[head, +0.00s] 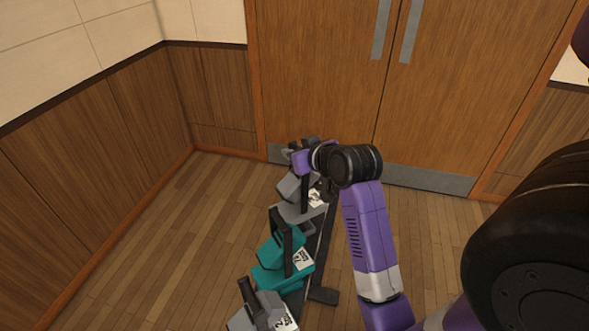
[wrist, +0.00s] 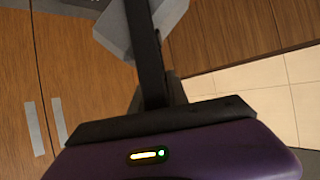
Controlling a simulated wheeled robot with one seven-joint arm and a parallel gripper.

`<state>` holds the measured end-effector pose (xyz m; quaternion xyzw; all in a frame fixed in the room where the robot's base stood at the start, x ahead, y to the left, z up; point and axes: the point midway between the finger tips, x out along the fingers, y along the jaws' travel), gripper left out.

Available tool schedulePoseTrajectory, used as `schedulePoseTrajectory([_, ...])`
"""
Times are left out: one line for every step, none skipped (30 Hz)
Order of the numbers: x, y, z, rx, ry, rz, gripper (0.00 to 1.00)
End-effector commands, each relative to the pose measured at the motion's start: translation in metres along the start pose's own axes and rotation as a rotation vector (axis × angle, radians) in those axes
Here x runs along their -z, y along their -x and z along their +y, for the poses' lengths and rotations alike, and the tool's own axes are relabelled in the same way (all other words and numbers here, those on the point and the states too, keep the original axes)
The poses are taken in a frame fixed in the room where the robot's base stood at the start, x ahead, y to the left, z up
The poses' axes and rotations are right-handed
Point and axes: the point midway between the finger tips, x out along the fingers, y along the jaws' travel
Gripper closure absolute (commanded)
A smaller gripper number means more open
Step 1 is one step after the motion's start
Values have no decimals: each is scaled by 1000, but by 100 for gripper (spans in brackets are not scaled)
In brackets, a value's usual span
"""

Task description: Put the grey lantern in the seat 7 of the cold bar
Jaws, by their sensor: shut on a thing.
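My gripper (head: 312,160) is at the far end of a row of lanterns in the head view. In the wrist view my purple gripper is shut on the black handle (wrist: 146,50) of a grey lantern (wrist: 116,30). In the head view a grey lantern (head: 291,187) shows just below the gripper. I cannot tell whether the held lantern touches the bar. The dark bar (head: 322,248) runs away from me under the row. White labels (head: 303,259) stand along it, too small to read, so I cannot pick out seat 7.
A teal lantern (head: 282,247) sits mid-row, and a grey lantern (head: 258,311) is nearest me. Black handles stand up between them. Wooden double doors (head: 330,80) close off the far side, and a panelled wall (head: 90,175) the left. The floor (head: 185,235) left of the row is clear.

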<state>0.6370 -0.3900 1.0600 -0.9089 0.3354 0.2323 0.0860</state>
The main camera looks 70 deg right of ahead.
Motion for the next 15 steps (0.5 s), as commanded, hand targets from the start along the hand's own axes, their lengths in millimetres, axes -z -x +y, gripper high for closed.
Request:
schedulePoseTrajectory([-2,-2,0,0,0,4,100])
schedulePoseTrajectory([-4,-3,0,0,0,5,100])
schedulePoseTrajectory([-6,-4,0,1,0,5,100])
schedulePoseTrajectory([-7,-5,0,1,0,6,100])
schedulePoseTrajectory([-8,-5,0,0,0,6,100])
schedulePoseTrajectory([-9,-6,0,0,0,7,100])
schedulePoseTrajectory([-12,-7,0,0,0,7,100])
schedulePoseTrajectory([-14,-9,0,0,0,5,100])
schedulePoseTrajectory([-20,-11,0,0,0,4,100])
schedulePoseTrajectory([-24,-13,0,0,0,2,100])
schedulePoseTrajectory([-28,-15,0,0,0,2,100])
schedulePoseTrajectory([-32,-18,0,0,-1,4,100])
schedulePoseTrajectory([-35,-20,0,0,-1,3,100])
schedulePoseTrajectory([-38,-21,0,-1,-1,4,100])
schedulePoseTrajectory([-41,-23,0,-1,-1,4,100])
